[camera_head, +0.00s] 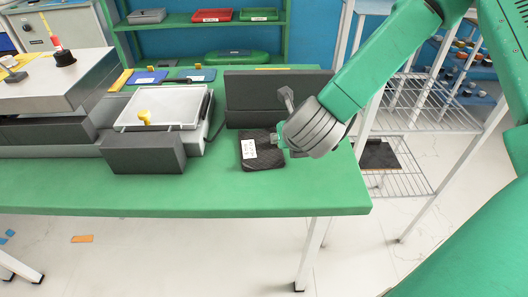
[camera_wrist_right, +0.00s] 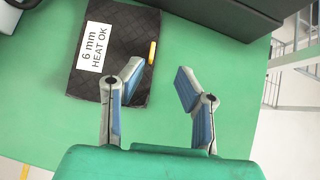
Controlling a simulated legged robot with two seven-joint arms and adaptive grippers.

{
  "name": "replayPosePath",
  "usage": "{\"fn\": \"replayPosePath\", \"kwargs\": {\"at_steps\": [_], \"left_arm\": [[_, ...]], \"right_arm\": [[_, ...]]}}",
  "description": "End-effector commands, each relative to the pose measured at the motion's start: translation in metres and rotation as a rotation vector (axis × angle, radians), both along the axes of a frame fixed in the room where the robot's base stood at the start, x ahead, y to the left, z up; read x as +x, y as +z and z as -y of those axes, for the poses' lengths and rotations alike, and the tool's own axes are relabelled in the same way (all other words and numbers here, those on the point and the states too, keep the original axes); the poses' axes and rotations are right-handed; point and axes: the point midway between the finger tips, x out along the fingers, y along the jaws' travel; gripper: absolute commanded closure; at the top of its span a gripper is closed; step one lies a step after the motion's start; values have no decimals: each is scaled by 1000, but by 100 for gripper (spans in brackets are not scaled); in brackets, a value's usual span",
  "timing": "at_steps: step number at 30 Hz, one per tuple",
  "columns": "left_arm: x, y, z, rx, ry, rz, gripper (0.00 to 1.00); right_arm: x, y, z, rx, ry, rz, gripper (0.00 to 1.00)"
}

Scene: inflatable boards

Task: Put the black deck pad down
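The black deck pad (camera_head: 263,157) lies flat on the green table near its front right part. It has a white label, read in the right wrist view as "6 mm HEAT OK"; the pad (camera_wrist_right: 120,58) fills the upper left there, with a small orange tab at its right edge. My right gripper (camera_head: 280,141) is at the pad's right edge. In the wrist view my right gripper (camera_wrist_right: 160,78) has its fingers apart with nothing between them; the left finger overlaps the pad's edge in the picture. I cannot tell whether it touches. My left gripper is not in view.
A dark grey block (camera_head: 275,88) stands behind the pad. A clear-lidded box (camera_head: 165,106) and a grey block (camera_head: 143,153) are to the left. The green table (camera_head: 215,196) is bare in front. A wire rack (camera_head: 405,180) stands right of it.

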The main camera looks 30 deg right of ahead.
Motion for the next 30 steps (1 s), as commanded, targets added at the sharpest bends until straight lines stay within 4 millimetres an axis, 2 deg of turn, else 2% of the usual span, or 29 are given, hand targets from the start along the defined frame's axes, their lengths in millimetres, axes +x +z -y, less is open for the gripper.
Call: {"fn": "replayPosePath", "kwargs": {"at_steps": [8, 16, 25, 27, 28, 30], "left_arm": [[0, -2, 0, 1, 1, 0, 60], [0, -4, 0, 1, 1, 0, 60], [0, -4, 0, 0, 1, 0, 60], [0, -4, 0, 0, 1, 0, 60], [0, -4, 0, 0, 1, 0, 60], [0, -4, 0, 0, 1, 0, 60]], "right_arm": [[15, -15, 4, -3, 3, 1, 71], [40, -44, 18, 1, 1, -1, 71], [43, -46, 17, 0, 3, 1, 71], [44, -45, 16, -2, 3, 0, 95], [44, -45, 15, -2, 4, 0, 100], [44, -45, 15, -2, 4, 0, 100]]}}
